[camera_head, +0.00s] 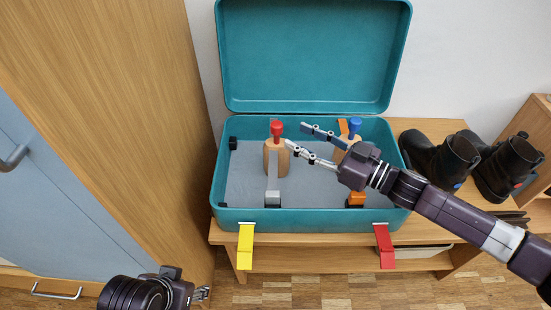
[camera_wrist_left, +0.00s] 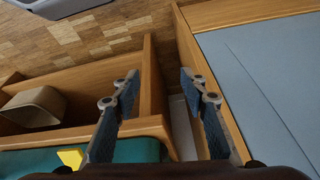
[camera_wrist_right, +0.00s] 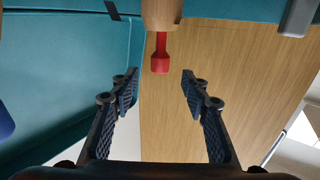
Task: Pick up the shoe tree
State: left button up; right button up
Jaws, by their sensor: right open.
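Two wooden shoe trees are in the open teal case (camera_head: 232,214). The one with a red knob (camera_head: 277,128) has a tan wooden body (camera_head: 283,160) and stands left of centre. The one with a blue knob (camera_head: 355,125) is to its right, partly hidden by my right gripper. My right gripper (camera_head: 297,135) is open and empty, its fingers pointing left towards the red knob. In the right wrist view, the red knob (camera_wrist_right: 160,58) shows ahead, roughly centred between the spread fingertips. My left gripper (camera_wrist_left: 160,82) is open and empty, low beside the bench and cabinet.
The case lid (camera_head: 312,55) stands up against the wall. A yellow strap (camera_head: 245,246) and a red strap (camera_head: 384,246) hang over the bench's front edge. Black boots (camera_head: 437,157) stand right of the case. A tall wooden cabinet (camera_head: 150,120) rises close on the left.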

aim_at(277, 130)
pick_arm(q)
jog(key=w+r+t, duration=0.1)
jog(key=w, duration=0.2)
jog(key=w+d+r+t+b, duration=0.1)
jog(key=w, duration=0.1)
jog(key=w+d+t+h, duration=0.1)
jog(key=w+t, duration=0.1)
jog(key=w, duration=0.1)
jog(key=shift+w+d+r, duration=0.25)
jog(key=shift+w+r, duration=0.1)
jog(key=shift+r, duration=0.05)
pick_arm(e)
jog(key=x, duration=0.2)
jog(key=f+x, duration=0.1)
jog(key=x, duration=0.4)
jog(key=shift+w+a+f, duration=0.1)
jog(key=shift+a+f, duration=0.05)
jog(key=shift+w+a, duration=0.1)
jog(key=shift+a, duration=0.05)
pick_arm(q)
jog(key=shift+w+d+r, duration=0.1)
jog(key=shift+w+r, duration=0.1)
jog(key=shift+r, duration=0.05)
pick_arm(e)
jog(key=shift+c, duration=0.3)
grip_shut()
